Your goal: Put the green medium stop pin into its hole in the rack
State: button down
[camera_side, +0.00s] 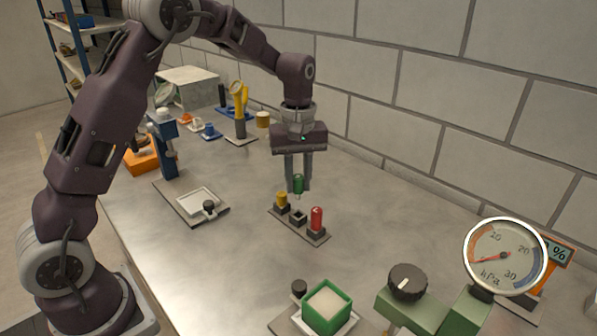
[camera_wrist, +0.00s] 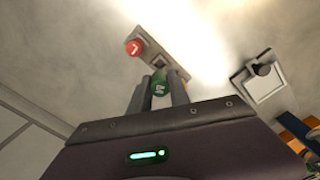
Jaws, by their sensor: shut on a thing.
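The green medium stop pin (camera_side: 298,184) is held between the fingers of my gripper (camera_side: 298,178), which is shut on it. In the wrist view the green pin (camera_wrist: 160,84), with a marking on its top, sits between the two fingers (camera_wrist: 159,92). The pin is above the dark rack (camera_side: 322,236), close over its middle, where a square socket (camera_side: 299,215) shows empty. A yellow pin (camera_side: 282,199) stands in the rack's left place and a red pin (camera_side: 316,217) in its right place. The red pin also shows in the wrist view (camera_wrist: 135,47).
A tray with a black knob (camera_side: 203,203) lies left of the rack. A green box of sand (camera_side: 327,306) and a pressure gauge (camera_side: 505,257) stand at the front right. Several tools are at the back. The table around the rack is clear.

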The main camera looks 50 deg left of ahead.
aim_at(298, 199)
jog(key=shift+f, duration=1.7)
jog(key=shift+f, duration=1.6)
jog(key=c, duration=1.1)
grip_release()
jog(key=shift+c, duration=0.2)
notch_tip(298, 199, up, 6)
jog(key=shift+r, duration=0.5)
